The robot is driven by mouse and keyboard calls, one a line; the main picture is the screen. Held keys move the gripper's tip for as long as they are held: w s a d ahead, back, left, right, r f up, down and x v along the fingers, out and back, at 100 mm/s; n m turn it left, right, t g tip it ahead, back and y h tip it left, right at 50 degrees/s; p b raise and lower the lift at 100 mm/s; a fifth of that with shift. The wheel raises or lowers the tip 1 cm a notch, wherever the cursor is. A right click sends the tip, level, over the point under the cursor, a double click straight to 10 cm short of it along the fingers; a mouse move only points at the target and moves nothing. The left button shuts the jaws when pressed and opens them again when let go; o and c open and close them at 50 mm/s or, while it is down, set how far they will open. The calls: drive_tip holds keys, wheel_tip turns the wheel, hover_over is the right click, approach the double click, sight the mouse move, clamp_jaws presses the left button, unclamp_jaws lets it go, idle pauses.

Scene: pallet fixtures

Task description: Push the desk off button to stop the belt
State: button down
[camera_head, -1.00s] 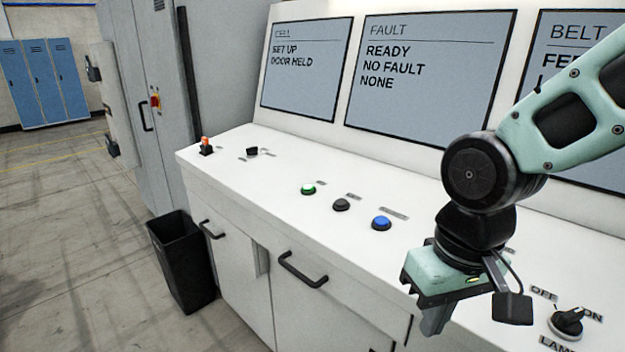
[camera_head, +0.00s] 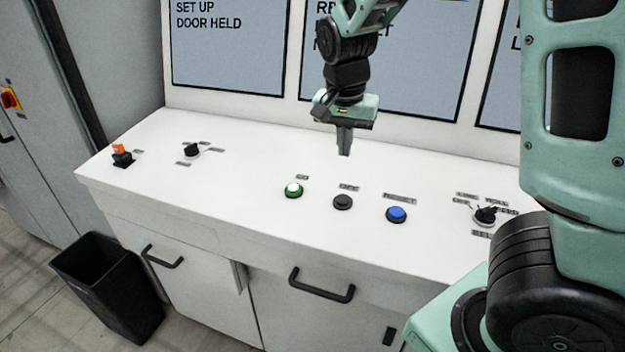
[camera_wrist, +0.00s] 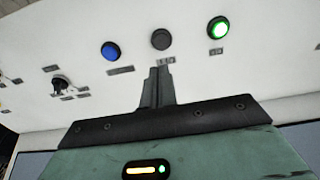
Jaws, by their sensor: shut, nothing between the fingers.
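The desk (camera_head: 235,190) has a row of three buttons: a lit green one (camera_head: 293,189), a dark grey one (camera_head: 343,202) and a blue one (camera_head: 396,214). The dark grey button, whose small label is hard to read, stands between the other two. My gripper (camera_head: 344,150) is shut and empty, pointing down above the desk behind the dark grey button, apart from it. In the wrist view my fingertips (camera_wrist: 158,72) show just below the dark button (camera_wrist: 161,39), with the blue button (camera_wrist: 111,51) to the left and the green button (camera_wrist: 218,28) to the right.
An orange switch (camera_head: 121,155) and a black knob (camera_head: 192,150) are at the desk's left. Another black knob (camera_head: 485,215) is at the right, near my arm. Screens (camera_head: 228,45) rise behind the desk. A black bin (camera_head: 110,285) stands on the floor.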

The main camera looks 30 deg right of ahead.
sight(343, 199)
drive_tip(key=shift+w+r, duration=0.1)
drive_tip(key=shift+w, duration=0.15)
drive_tip(key=f, duration=0.4)
drive_tip(key=w+d+f+p, duration=0.1)
drive_tip(key=f, duration=0.4)
drive_tip(key=d+f+p, duration=0.1)
drive_tip(key=f, duration=0.4)
drive_tip(key=shift+w, duration=0.15)
